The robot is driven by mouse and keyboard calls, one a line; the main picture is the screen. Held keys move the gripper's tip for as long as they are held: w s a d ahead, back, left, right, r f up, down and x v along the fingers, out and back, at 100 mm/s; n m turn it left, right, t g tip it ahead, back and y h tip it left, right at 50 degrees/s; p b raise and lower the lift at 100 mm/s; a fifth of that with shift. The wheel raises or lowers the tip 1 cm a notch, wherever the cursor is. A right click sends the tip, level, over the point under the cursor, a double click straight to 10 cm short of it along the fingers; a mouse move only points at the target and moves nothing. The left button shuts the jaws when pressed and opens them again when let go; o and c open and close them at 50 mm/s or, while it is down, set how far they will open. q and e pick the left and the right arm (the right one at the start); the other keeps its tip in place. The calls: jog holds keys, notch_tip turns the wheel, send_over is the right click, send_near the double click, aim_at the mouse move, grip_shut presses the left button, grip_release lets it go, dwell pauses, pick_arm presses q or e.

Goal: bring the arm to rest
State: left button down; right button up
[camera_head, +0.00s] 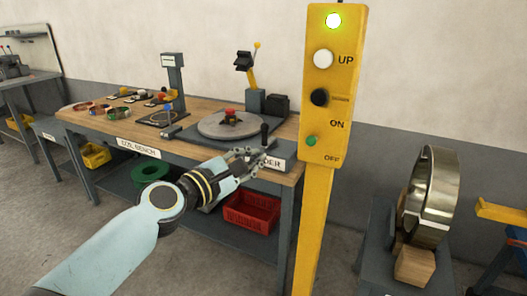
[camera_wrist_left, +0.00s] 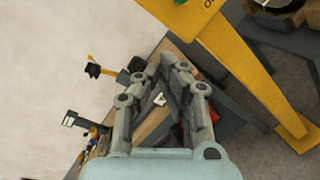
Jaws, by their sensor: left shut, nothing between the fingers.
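My left arm comes in from the lower left in the head view, and its gripper (camera_head: 252,158) is in front of the near edge of the coil bench (camera_head: 98,126), left of the yellow post. The gripper is shut and empty. In the left wrist view the same gripper (camera_wrist_left: 174,75) shows with the bench top behind its fingers. My right gripper is in neither view.
A yellow control post (camera_head: 317,225) with a lit green lamp stands close to the right of my gripper. A round turntable (camera_head: 215,127) sits on the bench. A red crate (camera_head: 250,213) is on the shelf below. A large metal coil (camera_head: 440,190) stands at the right.

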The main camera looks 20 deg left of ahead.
pick_arm(q)
jog(key=shift+s+r, duration=0.1)
jog(key=shift+s, duration=0.35)
